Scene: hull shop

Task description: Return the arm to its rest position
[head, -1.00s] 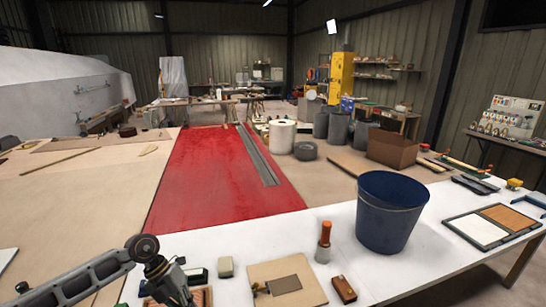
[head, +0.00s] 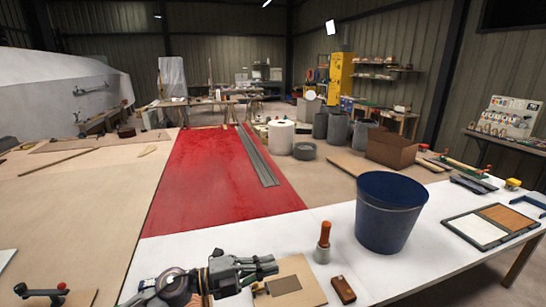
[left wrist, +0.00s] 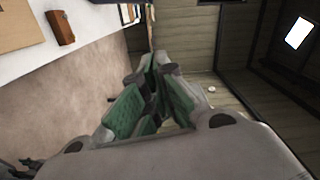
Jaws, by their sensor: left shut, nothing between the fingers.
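My left gripper (head: 268,267) is low in the head view, above the near left part of the white table (head: 310,225). It points to the right and its fingers are together with nothing between them. Its tips show just left of and over the tan board with a dark grey patch (head: 284,285). In the left wrist view the green-padded fingers (left wrist: 148,105) are in the middle, with open floor and wall beyond. My right gripper is not in view.
A blue bucket (head: 388,215), an orange-handled tool (head: 324,240) and a small brown block (head: 343,289) stand right of the gripper. The block also shows in the left wrist view (left wrist: 60,27). A two-panel tray (head: 477,231) lies farther right.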

